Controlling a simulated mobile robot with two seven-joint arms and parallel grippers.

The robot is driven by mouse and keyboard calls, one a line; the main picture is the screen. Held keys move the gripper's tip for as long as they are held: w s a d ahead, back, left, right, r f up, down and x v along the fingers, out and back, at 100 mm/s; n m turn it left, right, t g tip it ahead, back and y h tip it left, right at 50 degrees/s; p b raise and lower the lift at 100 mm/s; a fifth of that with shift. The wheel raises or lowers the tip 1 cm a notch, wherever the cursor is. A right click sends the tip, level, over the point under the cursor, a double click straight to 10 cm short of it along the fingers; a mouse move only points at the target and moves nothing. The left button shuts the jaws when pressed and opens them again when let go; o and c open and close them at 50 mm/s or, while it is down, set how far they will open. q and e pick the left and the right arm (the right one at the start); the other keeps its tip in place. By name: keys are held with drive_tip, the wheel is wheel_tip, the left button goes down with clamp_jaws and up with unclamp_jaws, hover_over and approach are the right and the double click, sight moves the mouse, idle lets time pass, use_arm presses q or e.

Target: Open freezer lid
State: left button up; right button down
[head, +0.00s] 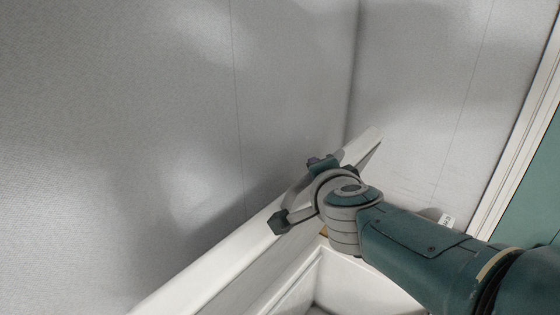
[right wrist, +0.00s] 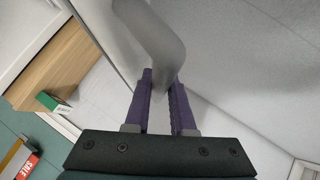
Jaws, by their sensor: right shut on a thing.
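The white freezer lid (head: 215,262) runs diagonally across the lower middle of the head view. It looks raised and tilted, with the white freezer body (head: 345,285) showing below it and to its right. My right gripper (head: 322,163) is at the lid's far part, its arm coming in from the right. In the right wrist view its purple fingers (right wrist: 160,98) are shut on a pale grey curved handle (right wrist: 152,42). The wrist hides part of the handle and lid in the head view. My left gripper is not in view.
Grey walls meet in a corner (head: 352,80) close behind the lid. A white frame strip (head: 520,135) and green surface (head: 545,190) stand at the right. The right wrist view shows a wooden surface (right wrist: 60,65) with a small green box (right wrist: 50,102) and a red sale sign (right wrist: 22,166).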

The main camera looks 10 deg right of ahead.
drive_tip(key=shift+w+a+r, duration=0.25)
drive_tip(key=shift+w+a, duration=0.15)
drive_tip(key=shift+w, duration=0.05)
drive_tip(key=c, duration=0.8)
unclamp_jaws()
drive_tip(key=shift+o, duration=0.2)
drive_tip(key=shift+s, duration=0.1)
